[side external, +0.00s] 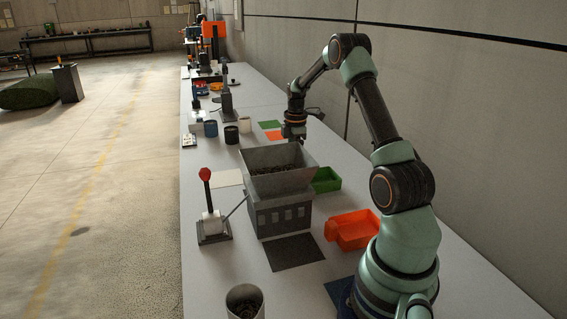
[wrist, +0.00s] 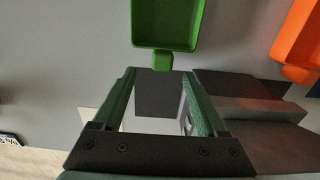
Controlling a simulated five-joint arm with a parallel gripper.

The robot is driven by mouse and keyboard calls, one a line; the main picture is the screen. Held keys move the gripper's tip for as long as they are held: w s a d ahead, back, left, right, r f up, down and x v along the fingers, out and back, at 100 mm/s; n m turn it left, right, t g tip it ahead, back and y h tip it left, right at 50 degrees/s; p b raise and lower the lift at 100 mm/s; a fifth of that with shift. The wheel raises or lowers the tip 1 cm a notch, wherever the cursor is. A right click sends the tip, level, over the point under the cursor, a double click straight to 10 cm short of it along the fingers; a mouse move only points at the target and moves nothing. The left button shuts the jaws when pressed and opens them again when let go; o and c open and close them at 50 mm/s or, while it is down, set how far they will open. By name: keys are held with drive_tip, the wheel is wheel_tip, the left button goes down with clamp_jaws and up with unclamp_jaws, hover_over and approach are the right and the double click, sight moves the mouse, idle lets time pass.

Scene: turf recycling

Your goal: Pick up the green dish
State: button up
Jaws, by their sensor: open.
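The green dish (side external: 326,181) is a shallow rectangular tray on the white table, right behind the grey hopper in the side view. The hopper hides part of it. In the wrist view the green dish (wrist: 167,22) is at the top centre, with its short handle tab pointing down toward my gripper. My gripper (wrist: 160,72) is open and empty, its two green fingers spread apart just below the tab in the picture. In the side view my gripper (side external: 294,136) hangs above the table beyond the dish, apart from it.
The grey hopper (side external: 278,212) holds dark granules and stands next to the dish. An orange dish (side external: 355,229) lies nearer my base. A red-knobbed lever device (side external: 212,226), a dark mat (side external: 293,252) and a metal cup (side external: 244,302) are nearby. Several cups stand farther back.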

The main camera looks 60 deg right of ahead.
drive_tip(key=shift+s+f, duration=0.15)
drive_tip(key=shift+f, duration=1.4)
drive_tip(key=shift+s+f, duration=0.1)
drive_tip(key=shift+f, duration=1.45)
clamp_jaws()
